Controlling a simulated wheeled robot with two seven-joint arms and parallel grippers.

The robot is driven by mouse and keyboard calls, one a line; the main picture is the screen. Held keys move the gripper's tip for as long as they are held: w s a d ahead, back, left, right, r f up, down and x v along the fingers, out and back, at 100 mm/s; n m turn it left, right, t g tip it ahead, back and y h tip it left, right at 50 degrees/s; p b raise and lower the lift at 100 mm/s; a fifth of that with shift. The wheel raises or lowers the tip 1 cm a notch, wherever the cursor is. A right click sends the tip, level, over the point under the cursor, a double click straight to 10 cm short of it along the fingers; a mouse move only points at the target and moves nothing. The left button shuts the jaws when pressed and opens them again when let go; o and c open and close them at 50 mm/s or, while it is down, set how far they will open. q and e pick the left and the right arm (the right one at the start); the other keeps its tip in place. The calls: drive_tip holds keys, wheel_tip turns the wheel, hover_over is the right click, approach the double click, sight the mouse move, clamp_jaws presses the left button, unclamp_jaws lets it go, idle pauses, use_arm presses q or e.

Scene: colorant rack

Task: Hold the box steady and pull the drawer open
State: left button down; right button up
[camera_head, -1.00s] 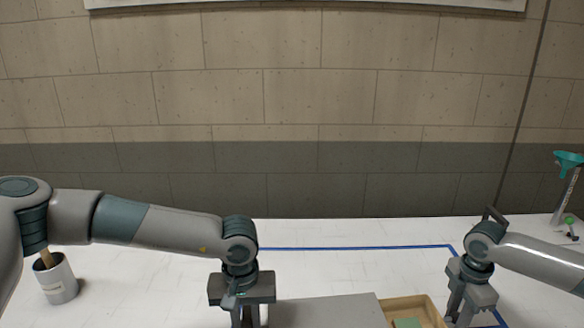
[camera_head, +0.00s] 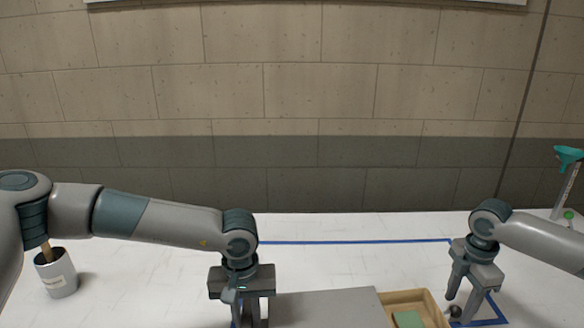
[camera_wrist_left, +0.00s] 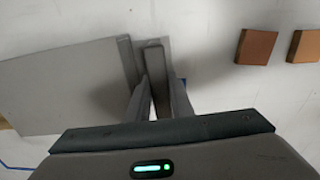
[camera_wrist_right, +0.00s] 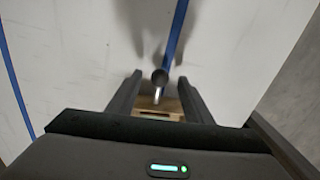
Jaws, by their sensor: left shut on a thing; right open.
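The box (camera_head: 325,309) has a flat grey top at the bottom of the head view; its lower part is cut off. The drawer (camera_head: 434,304), of light wood, stands out from its right side with a green block (camera_head: 408,319) inside. My left gripper (camera_head: 248,317) is shut on an upright grey bar (camera_wrist_left: 154,55) at the box's left end. My right gripper (camera_head: 462,307) is open near the drawer's round metal knob (camera_head: 455,311). In the right wrist view the knob (camera_wrist_right: 159,76) lies between the spread fingertips, with no visible grip on it.
Two brown blocks (camera_wrist_left: 256,47) lie beyond the box's left end. Blue tape (camera_head: 350,242) marks the white table. A stand with a teal funnel (camera_head: 568,154) is at the right.

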wheel_tip(320, 180, up, 8)
idle(0.4)
drive_tip(key=shift+r, duration=0.1)
use_arm(q)
drive_tip(key=c, duration=1.5)
unclamp_jaws()
wheel_tip(320, 180, up, 12)
drive_tip(key=shift+f, duration=0.1)
use_arm(e)
drive_tip(key=shift+s, duration=0.1)
